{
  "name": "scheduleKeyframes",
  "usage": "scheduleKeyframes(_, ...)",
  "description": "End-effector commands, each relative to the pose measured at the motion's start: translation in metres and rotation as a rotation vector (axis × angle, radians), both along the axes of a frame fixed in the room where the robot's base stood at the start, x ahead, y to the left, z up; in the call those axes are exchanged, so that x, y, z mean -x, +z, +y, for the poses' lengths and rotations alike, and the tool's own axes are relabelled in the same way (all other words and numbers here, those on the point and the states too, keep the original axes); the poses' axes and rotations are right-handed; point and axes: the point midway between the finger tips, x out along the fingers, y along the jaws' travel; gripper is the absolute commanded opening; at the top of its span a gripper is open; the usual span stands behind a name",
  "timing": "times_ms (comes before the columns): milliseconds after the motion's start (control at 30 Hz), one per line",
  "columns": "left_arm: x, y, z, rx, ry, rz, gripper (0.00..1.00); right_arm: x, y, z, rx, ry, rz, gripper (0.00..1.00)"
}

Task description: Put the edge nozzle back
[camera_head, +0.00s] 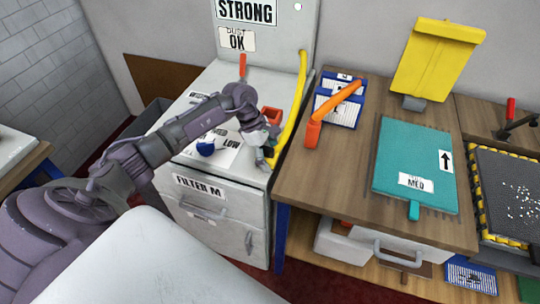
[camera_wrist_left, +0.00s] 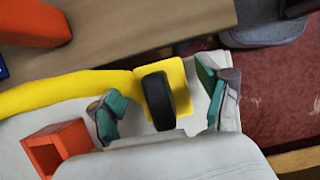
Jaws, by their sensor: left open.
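No part here carries a readable edge nozzle label, so I cannot tell for sure which one it is. A yellow block with a black pad (camera_wrist_left: 158,100) lies at the end of a yellow hose (camera_wrist_left: 60,92) on the white cabinet (camera_head: 225,190). My left gripper (camera_head: 268,150) is over the cabinet's front right corner. In the left wrist view its teal fingers (camera_wrist_left: 166,103) are apart, one on each side of the yellow block, with nothing visibly clamped. An orange angled tube (camera_head: 335,108) rests on the wooden table (camera_head: 300,185). My right gripper is out of view.
An orange open box (camera_wrist_left: 57,146) sits on the cabinet beside the hose. A teal board (camera_head: 415,160) and a yellow panel (camera_head: 437,60) occupy the table's right part. A gap separates cabinet and table.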

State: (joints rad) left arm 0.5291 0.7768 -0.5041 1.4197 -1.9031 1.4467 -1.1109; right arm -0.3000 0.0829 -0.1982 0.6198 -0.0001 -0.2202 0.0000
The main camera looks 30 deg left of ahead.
Motion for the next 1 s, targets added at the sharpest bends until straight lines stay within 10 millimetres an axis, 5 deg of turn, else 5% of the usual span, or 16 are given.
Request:
scheduleKeyframes(267, 0.0, 0.007, 0.002, -0.001, 0.001, -0.002, 0.77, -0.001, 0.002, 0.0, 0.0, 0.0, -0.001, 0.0)
scheduleKeyframes(700, 0.008, 0.087, 0.035, -0.002, 0.001, -0.005, 0.77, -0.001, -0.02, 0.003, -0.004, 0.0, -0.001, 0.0)
scheduleKeyframes(1000, 0.011, 0.113, 0.045, -0.001, 0.0, 0.0, 0.77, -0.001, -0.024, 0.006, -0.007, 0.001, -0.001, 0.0)
